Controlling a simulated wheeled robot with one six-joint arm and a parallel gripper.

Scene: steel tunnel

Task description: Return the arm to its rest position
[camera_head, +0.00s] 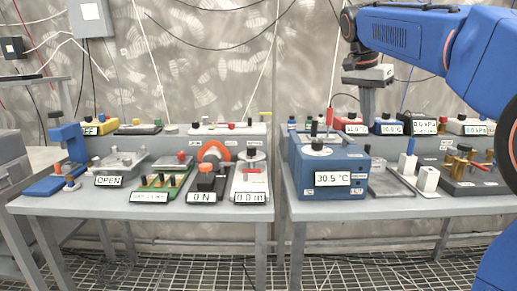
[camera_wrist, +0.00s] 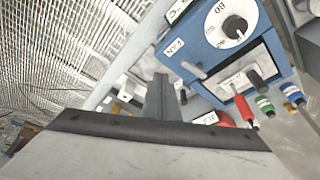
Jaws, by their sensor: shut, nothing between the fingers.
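My blue arm (camera_head: 435,38) reaches in from the right edge of the head view, bent at the elbow, with its wrist turned down. My gripper (camera_head: 367,112) hangs above the back of the right table, behind and to the right of the blue box that reads 30.5 °C. It is shut and holds nothing. In the wrist view the closed grey fingers of my gripper (camera_wrist: 162,85) stand up in the middle, beyond the wide gripper body. The arm's upper links run off the picture at the right.
The right table (camera_head: 420,208) carries the blue box (camera_head: 325,165), white blocks (camera_head: 427,178) and a brass-fitted device (camera_head: 465,172). The left table (camera_head: 130,208) holds several devices, including a blue press (camera_head: 70,155). A narrow gap separates the tables. Cables hang on the wall behind.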

